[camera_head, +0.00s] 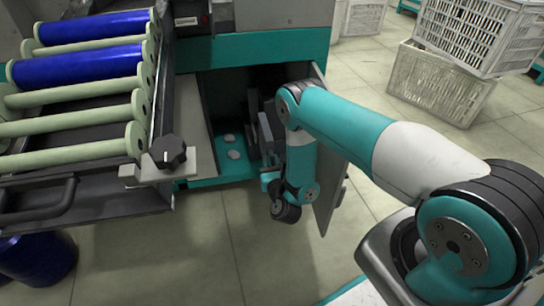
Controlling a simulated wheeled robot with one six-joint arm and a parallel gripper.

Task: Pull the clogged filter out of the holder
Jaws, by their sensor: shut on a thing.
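My arm reaches into the open lower compartment of the machine (225,100), in the middle of the head view. My gripper (266,150) is at the right side of this opening, partly hidden by the dark interior and by my own wrist. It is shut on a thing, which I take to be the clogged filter. The filter's outline cannot be told apart from the grey and dark parts (254,103) around the gripper. The holder is not clearly visible. I cannot tell whether the filter is still seated in it.
An open door panel (330,190) stands close to the right of my wrist. Two pale clumps (233,154) lie on the compartment floor. Blue rolls (80,68) and a black knob (167,150) are at the left. White crates (435,82) stand at the back right. Tiled floor in front is clear.

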